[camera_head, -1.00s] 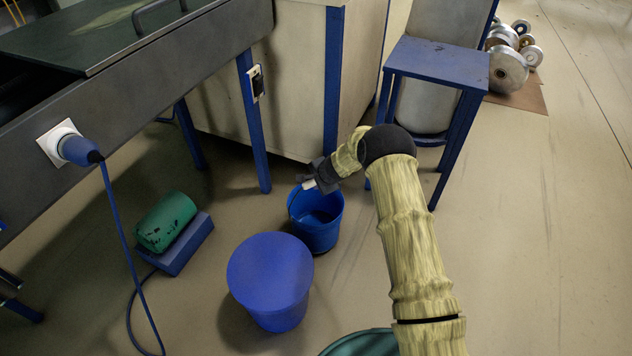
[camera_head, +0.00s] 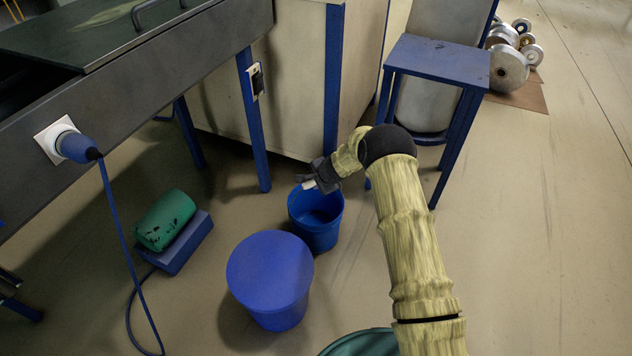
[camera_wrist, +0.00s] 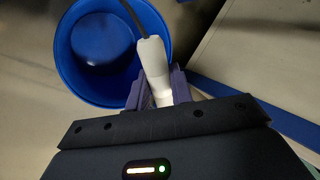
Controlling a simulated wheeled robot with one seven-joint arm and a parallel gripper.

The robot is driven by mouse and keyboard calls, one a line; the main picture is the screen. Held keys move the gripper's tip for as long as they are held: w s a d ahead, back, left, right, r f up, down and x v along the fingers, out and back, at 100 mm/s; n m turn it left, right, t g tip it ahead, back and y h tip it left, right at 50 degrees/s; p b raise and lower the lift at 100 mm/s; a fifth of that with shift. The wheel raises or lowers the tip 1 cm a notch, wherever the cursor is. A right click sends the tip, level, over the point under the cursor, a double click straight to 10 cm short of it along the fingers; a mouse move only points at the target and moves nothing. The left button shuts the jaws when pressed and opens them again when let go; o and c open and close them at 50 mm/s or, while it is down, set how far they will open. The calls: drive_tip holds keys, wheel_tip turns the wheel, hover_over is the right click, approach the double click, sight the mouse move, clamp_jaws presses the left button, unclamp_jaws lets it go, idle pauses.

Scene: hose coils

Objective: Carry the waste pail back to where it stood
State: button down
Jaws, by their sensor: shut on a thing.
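The waste pail (camera_head: 316,232) is an open blue bucket near the middle of the head view, upright and empty as far as I see inside. In the wrist view the pail (camera_wrist: 62,45) is at the upper left, with a dark wire bail crossing its mouth to a white hand grip (camera_wrist: 153,62). My gripper (camera_head: 312,184) is at the pail's rim, shut on this white grip; it also shows in the wrist view (camera_wrist: 160,92). I cannot tell whether the pail's base touches the floor.
A closed round blue container (camera_head: 270,268) stands just in front of the pail. A blue stand (camera_head: 440,62) is to the right, a cream cabinet (camera_head: 285,85) behind. A green roll (camera_head: 166,220) on a blue block and a hanging cable (camera_head: 124,245) are left.

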drive_tip(key=shift+f, duration=0.1)
idle(0.8)
drive_tip(key=c, duration=1.2)
unclamp_jaws()
drive_tip(key=shift+c, duration=0.2)
drive_tip(key=shift+o, duration=0.4)
drive_tip(key=shift+s+f+b, duration=0.1)
drive_tip(key=shift+f+b, duration=0.2)
drive_tip(key=shift+r, duration=0.25)
drive_tip(key=v, duration=0.7)
drive_tip(key=shift+d+r, duration=0.15)
drive_tip(key=shift+r, duration=0.2)
drive_tip(key=shift+s, duration=0.15)
drive_tip(key=p+v, duration=0.4)
drive_tip(key=v, duration=1.3)
drive_tip(key=shift+r+p, duration=0.2)
drive_tip(key=shift+p, duration=0.1)
